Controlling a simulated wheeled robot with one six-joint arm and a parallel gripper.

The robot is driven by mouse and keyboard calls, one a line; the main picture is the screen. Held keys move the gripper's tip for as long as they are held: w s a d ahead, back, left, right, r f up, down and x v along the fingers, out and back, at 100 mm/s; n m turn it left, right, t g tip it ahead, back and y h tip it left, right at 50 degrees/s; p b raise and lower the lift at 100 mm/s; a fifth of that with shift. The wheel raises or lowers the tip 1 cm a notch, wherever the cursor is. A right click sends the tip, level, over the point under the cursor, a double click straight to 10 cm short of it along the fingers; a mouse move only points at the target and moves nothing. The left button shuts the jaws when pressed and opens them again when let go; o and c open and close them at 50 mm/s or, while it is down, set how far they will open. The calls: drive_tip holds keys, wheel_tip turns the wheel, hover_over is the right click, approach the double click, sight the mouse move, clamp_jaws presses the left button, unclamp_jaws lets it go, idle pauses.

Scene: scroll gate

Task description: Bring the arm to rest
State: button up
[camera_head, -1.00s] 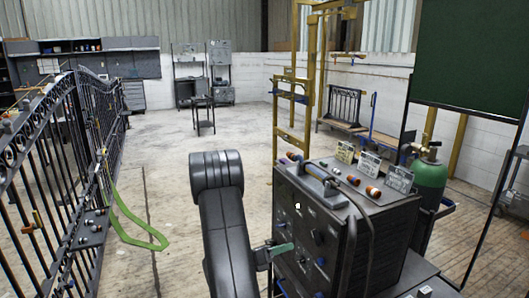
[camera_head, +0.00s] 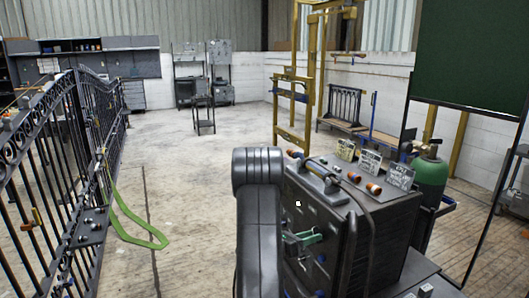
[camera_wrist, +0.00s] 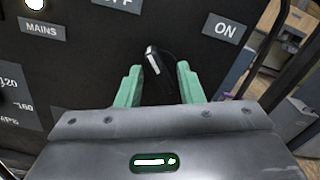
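My gripper (camera_wrist: 160,68) shows in the wrist view with its two green fingers apart and nothing clamped between them. A dark switch lever (camera_wrist: 153,60) with a pale edge shows in the gap between the fingertips, on a black panel (camera_wrist: 85,65). I cannot tell how far the fingertips are from the lever. The panel bears the labels MAINS, OFF and ON. In the head view my gripper (camera_head: 304,240) is at the front of the dark welding machine (camera_head: 380,235), and my arm hides part of that front.
The black scroll gate (camera_head: 60,170) stands at the left, with a green loop (camera_head: 140,235) on the floor beside it. A green gas cylinder (camera_head: 430,175) stands behind the machine at the right.

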drive_tip(key=m+b, duration=0.1)
drive_tip(key=m, duration=0.3)
drive_tip(key=shift+r, duration=0.1)
idle(0.5)
